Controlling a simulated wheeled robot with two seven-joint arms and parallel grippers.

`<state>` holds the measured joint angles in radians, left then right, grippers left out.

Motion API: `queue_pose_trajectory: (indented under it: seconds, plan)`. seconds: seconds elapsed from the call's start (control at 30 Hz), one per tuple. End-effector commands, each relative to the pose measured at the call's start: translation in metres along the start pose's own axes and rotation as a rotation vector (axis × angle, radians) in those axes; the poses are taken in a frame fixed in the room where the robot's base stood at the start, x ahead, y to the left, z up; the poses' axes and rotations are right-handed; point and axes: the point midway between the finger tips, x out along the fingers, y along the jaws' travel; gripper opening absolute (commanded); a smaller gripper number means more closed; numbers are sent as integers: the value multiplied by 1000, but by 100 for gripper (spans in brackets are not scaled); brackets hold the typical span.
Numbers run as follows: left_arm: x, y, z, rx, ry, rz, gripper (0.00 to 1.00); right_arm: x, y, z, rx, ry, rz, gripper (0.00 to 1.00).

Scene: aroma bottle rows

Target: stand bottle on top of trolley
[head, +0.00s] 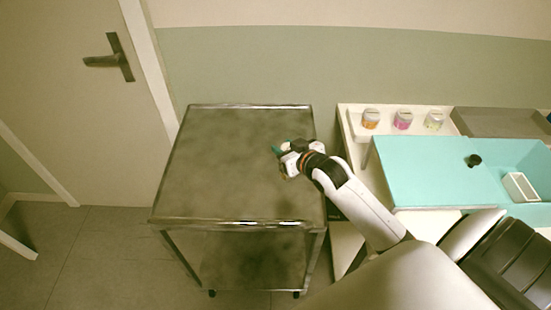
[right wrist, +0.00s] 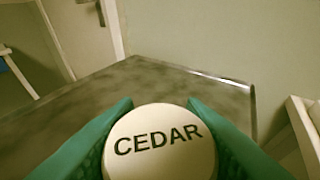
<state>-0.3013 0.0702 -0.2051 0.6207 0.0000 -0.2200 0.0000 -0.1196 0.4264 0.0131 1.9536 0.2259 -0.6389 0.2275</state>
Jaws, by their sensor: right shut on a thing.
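The trolley is a metal cart with a dull, mottled top (head: 230,160) and a lower shelf, standing left of the counter in the head view. Its top also fills much of the right wrist view (right wrist: 75,115). My right gripper (head: 279,152) is over the right part of the trolley top. In the right wrist view its green fingers (right wrist: 160,135) are shut on a bottle whose round cream cap (right wrist: 160,143) reads CEDAR. The bottle's body is hidden below the cap, so I cannot tell whether it touches the trolley top. My left gripper is not in view.
Three small jars, orange (head: 370,118), pink (head: 403,120) and yellowish (head: 433,121), stand in a white tray at the counter's back. A turquoise board (head: 425,175) and a white box (head: 520,187) lie right. The rest of the trolley top is clear.

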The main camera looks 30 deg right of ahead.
Motion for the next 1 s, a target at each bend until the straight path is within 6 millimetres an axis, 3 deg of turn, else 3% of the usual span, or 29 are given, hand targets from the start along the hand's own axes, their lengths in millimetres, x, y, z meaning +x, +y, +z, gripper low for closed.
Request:
queue_pose_trajectory:
  seconds: [0.4, 0.77, 0.8, 0.93, 1.0]
  plan:
    - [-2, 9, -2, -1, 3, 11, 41, 18, 0, -44, -1, 0, 0, 8]
    - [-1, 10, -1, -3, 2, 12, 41, 20, 0, -48, -2, -2, 0, 8]
    - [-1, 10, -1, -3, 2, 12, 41, 20, 0, -49, -2, 0, 0, 39]
    - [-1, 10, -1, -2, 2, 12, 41, 20, 1, -48, -2, 0, 0, 59]
    - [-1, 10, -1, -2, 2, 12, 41, 20, 1, -48, -2, 0, 0, 59]
